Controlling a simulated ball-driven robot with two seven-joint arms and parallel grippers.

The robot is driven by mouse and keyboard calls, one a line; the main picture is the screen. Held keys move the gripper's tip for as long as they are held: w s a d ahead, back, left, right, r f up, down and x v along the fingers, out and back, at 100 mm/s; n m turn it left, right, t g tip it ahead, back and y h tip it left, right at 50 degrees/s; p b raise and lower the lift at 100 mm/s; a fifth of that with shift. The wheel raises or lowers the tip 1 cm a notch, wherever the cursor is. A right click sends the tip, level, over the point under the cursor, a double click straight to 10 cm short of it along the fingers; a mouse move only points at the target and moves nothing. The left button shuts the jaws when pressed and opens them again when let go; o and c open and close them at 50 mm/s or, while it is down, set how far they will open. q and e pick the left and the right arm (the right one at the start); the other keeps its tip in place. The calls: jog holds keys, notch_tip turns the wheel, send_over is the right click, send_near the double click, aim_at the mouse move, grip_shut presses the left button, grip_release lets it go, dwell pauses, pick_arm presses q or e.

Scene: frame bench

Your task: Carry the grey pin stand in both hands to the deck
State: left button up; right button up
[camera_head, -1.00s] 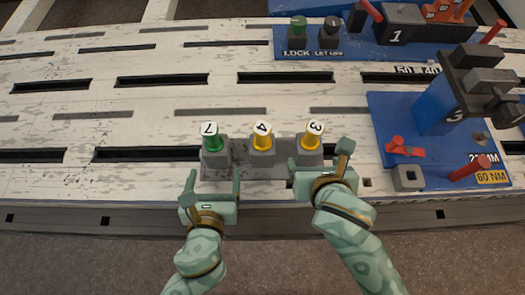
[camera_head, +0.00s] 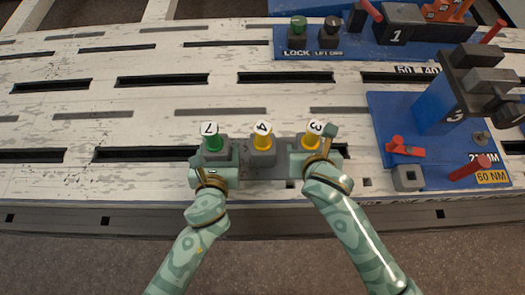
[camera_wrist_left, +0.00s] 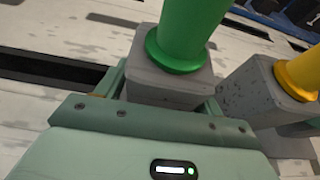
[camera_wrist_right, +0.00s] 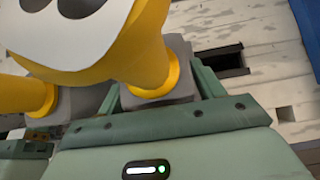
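The grey pin stand (camera_head: 238,172) sits on the slotted white bench near its front edge. It carries a green pin marked 7 (camera_head: 212,142) and two yellow pins, marked 4 (camera_head: 262,138) and 3 (camera_head: 312,138), in grey blocks. My left gripper (camera_head: 215,165) is at the stand's left end; in the left wrist view its fingers flank the green pin's block (camera_wrist_left: 165,85) closely on both sides. My right gripper (camera_head: 317,160) is at the right end; in the right wrist view its fingers flank the end yellow pin's block (camera_wrist_right: 160,97) closely. The fingertips are hidden. No deck is clearly identifiable.
A blue plate (camera_head: 385,170) with a blue post marked 3 and red levers is just right of the stand. Another blue plate (camera_head: 345,48) with LOCK and LET OFF knobs lies at the back. The bench's left and middle are clear apart from slots.

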aim_at(211, 141)
pick_arm(q)
grip_shut()
pick_arm(e)
grip_shut()
